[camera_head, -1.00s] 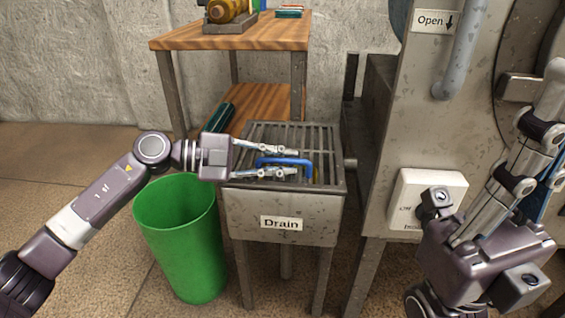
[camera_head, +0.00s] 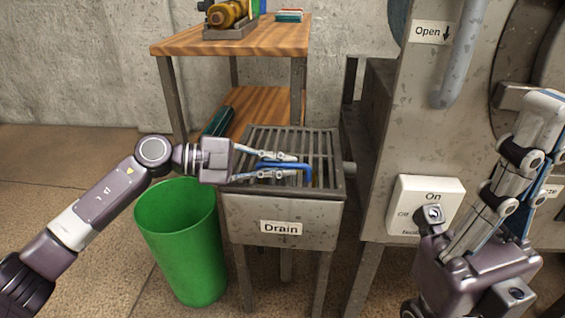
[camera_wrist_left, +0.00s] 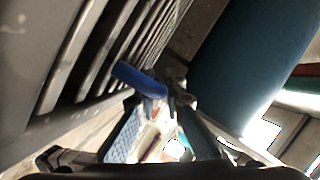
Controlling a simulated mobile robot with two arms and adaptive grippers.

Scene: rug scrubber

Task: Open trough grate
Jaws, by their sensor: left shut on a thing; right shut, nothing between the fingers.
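The trough grate (camera_head: 318,150) is a set of grey metal bars lying over the trough (camera_head: 240,206) marked "Drain". A blue handle (camera_head: 300,166) stands up from the grate. My left gripper (camera_head: 297,166) reaches in from the left and is shut on the blue handle. In the left wrist view the handle (camera_wrist_left: 138,78) sits at my left fingertips (camera_wrist_left: 165,98), with the grate bars (camera_wrist_left: 98,50) beside it. The grate looks flat on the trough. My right gripper (camera_head: 545,110) is shut and empty, raised in front of the machine at the right.
A green bin (camera_head: 180,240) stands left of the trough, below my left arm. A wooden shelf table (camera_head: 270,38) is behind. The grey machine (camera_head: 405,130) with a white switch box (camera_head: 445,192) stands close on the right.

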